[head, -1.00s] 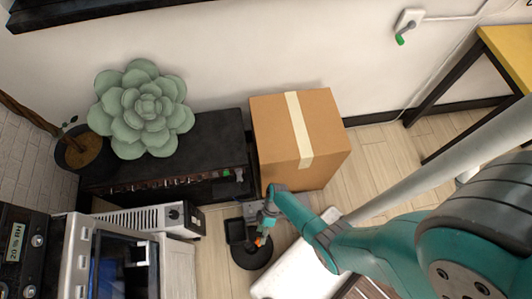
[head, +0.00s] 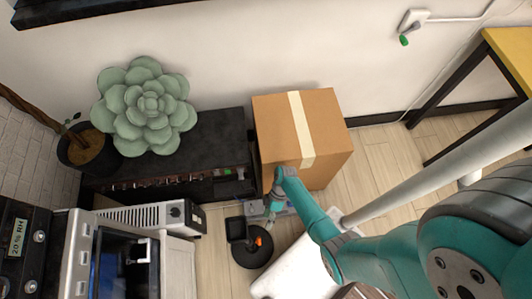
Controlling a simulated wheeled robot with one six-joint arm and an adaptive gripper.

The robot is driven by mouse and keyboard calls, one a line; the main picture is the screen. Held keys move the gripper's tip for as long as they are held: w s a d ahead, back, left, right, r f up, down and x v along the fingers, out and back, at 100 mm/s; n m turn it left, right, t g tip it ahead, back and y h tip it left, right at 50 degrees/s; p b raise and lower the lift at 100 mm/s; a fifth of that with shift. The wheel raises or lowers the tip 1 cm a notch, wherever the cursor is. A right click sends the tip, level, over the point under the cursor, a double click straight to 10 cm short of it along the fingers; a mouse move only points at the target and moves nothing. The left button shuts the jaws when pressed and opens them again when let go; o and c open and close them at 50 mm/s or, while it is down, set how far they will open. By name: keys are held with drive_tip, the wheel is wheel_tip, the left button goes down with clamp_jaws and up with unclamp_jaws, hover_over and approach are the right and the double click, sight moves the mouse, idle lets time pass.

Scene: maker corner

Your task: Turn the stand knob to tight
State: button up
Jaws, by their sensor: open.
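A small orange knob (head: 258,241) shows on a dark, round-based stand (head: 246,257) low on the floor, near the bottom middle of the head view. Its marking and turn position are too small to tell. My gripper (head: 270,219) is just above and right of the knob in the picture, apart from it. It is open and holds nothing that I can see. The knob is not covered by the gripper.
A cardboard box (head: 325,130) stands behind my arm. A black cabinet (head: 215,135) with a succulent (head: 150,108) is to its left. A grey machine (head: 165,216) stands left of the stand. Wooden floor (head: 375,165) is free at right.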

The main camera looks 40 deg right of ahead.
sight(259, 241)
drive_tip(key=s+a+r+n+t+h, duration=0.1)
drive_tip(key=s+a+t+h, duration=0.2)
drive_tip(key=s+a+t, duration=0.15)
drive_tip(key=shift+d+x, duration=0.2)
drive_tip(key=shift+x, duration=2.35)
drive_tip(key=shift+d+x, duration=0.2)
drive_tip(key=shift+x, duration=2.35)
drive_tip(key=shift+s+f, duration=0.2)
drive_tip(key=c, duration=1.1)
